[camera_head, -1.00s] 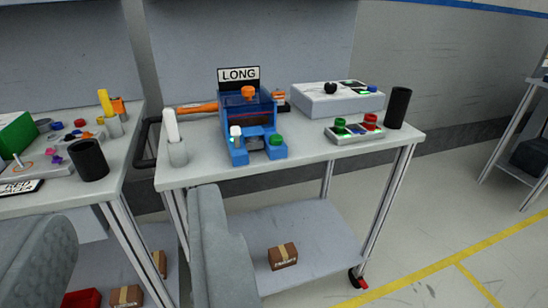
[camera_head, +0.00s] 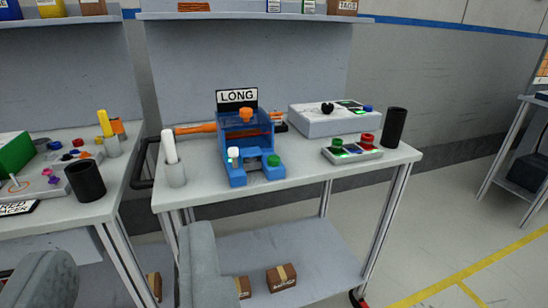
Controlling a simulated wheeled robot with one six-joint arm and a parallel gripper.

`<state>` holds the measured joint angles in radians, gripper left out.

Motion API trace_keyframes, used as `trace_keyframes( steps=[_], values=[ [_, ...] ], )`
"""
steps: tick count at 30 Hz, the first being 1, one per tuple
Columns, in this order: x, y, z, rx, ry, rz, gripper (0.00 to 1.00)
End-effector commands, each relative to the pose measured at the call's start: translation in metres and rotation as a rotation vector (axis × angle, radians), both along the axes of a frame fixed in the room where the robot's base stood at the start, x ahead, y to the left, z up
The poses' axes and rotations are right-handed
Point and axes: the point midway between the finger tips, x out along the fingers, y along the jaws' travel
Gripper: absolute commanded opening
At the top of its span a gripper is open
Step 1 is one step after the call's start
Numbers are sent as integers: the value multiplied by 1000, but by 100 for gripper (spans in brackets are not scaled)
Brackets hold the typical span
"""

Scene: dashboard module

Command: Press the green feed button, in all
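A blue machine (camera_head: 238,178) with a sign reading LONG (camera_head: 237,96) stands on the middle table. A green button (camera_head: 273,161) sits on its front right and a white knob (camera_head: 233,153) on its front left. A small grey control box (camera_head: 352,155) to its right carries another green button (camera_head: 338,142) and a red button (camera_head: 368,140). I cannot read which green button is labelled feed. My gripper (camera_head: 125,243) shows as two grey fingers, wide apart, at the bottom left. It is empty, in front of the tables and apart from both green buttons.
A white box with a black knob (camera_head: 327,108) stands behind the control box. Black cups stand at the table's right end (camera_head: 394,127) and on the left table (camera_head: 85,181). A grey holder (camera_head: 175,175) with a white stick stands left of the machine.

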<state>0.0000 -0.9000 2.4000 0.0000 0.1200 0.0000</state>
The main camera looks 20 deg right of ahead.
Motion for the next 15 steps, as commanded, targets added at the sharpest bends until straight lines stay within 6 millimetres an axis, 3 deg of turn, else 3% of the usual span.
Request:
trace_keyframes(
  steps=[1, 5, 15],
  values=[
    [0, 0, 0, 0, 0, 0, 23],
    [0, 0, 0, 0, 0, 0, 0],
    [0, 0, 0, 0, 0, 0, 0]
  ],
)
